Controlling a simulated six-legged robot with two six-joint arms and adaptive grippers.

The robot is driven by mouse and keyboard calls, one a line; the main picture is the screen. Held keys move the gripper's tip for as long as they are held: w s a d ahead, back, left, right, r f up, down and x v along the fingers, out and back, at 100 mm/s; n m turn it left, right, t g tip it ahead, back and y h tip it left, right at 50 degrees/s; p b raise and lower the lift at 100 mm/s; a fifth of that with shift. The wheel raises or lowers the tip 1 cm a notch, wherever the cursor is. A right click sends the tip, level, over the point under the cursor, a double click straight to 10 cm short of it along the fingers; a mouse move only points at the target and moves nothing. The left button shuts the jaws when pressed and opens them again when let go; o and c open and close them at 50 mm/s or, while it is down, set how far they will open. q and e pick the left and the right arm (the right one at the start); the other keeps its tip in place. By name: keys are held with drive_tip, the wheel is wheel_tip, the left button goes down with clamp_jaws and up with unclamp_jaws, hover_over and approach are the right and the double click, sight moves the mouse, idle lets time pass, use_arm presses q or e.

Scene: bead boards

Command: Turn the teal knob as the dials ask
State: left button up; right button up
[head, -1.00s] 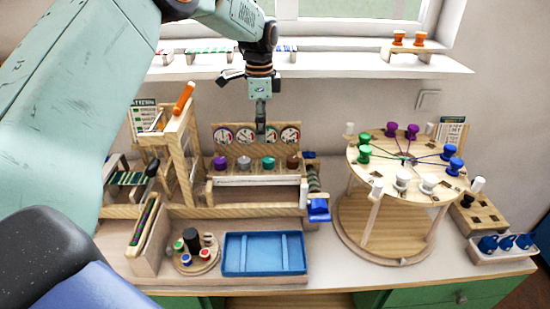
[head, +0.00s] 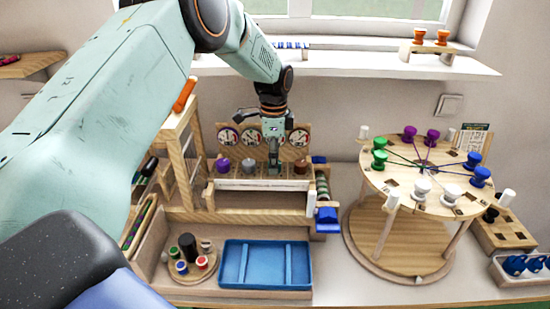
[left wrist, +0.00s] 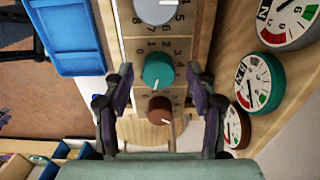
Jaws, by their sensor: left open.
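The teal knob (left wrist: 158,71) shows in the left wrist view, on a wooden panel between a grey knob (left wrist: 157,10) and a brown knob (left wrist: 160,109). It has a white pointer line. My left gripper (left wrist: 160,88) is open, its fingers on either side of the knob row; I cannot tell whether they touch the teal knob. In the head view the left gripper (head: 273,168) hangs over the row and hides the teal knob. Dials (left wrist: 260,80) stand beside the knobs; in the head view they form a row (head: 228,137) behind them. My right gripper is not in view.
A purple knob (head: 223,165) is at the row's left end. A blue tray (head: 265,265) lies in front. A round wooden board (head: 405,180) with coloured spools stands at right. A wooden frame (head: 185,150) rises left of the row.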

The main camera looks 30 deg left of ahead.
use_arm(q)
drive_tip(key=shift+s+d, duration=0.15)
drive_tip(key=shift+s, duration=0.2)
drive_tip(key=shift+w+a+f, duration=0.2)
drive_tip(key=shift+w+a, duration=0.1)
drive_tip(key=shift+c, duration=1.4)
drive_tip(key=shift+d, duration=0.1)
drive_tip(key=shift+c, duration=0.8)
drive_tip(key=shift+d+r, duration=0.15)
drive_tip(key=c, duration=0.7)
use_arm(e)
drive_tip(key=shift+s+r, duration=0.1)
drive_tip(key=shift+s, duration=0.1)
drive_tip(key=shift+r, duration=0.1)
